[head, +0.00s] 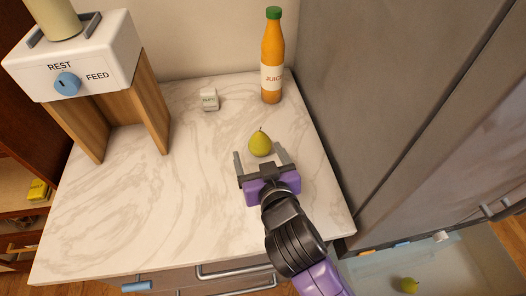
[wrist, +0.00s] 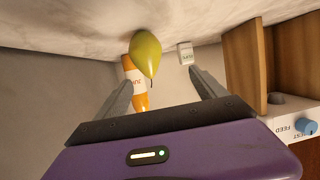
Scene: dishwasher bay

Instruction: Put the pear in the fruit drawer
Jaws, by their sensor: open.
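A yellow-green pear (head: 260,144) stands upright on the marble counter, stem up. My gripper (head: 257,151) is open, and its two fingers reach toward the pear from the near side. The pear is at the fingertips, roughly between them; I cannot tell whether they touch it. In the wrist view the pear (wrist: 147,52) shows just beyond the open gripper (wrist: 157,80). A pale open drawer (head: 452,264) at the lower right, below the grey cabinet, holds a small yellow-green fruit (head: 409,285). I see no label naming it the fruit drawer.
An orange juice bottle (head: 272,60) stands at the counter's back right. A small white box (head: 209,100) is behind the pear. A feeder with a dial (head: 67,84) stands on wooden legs at the left. A tall grey cabinet (head: 400,90) borders the right. The counter's left part is clear.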

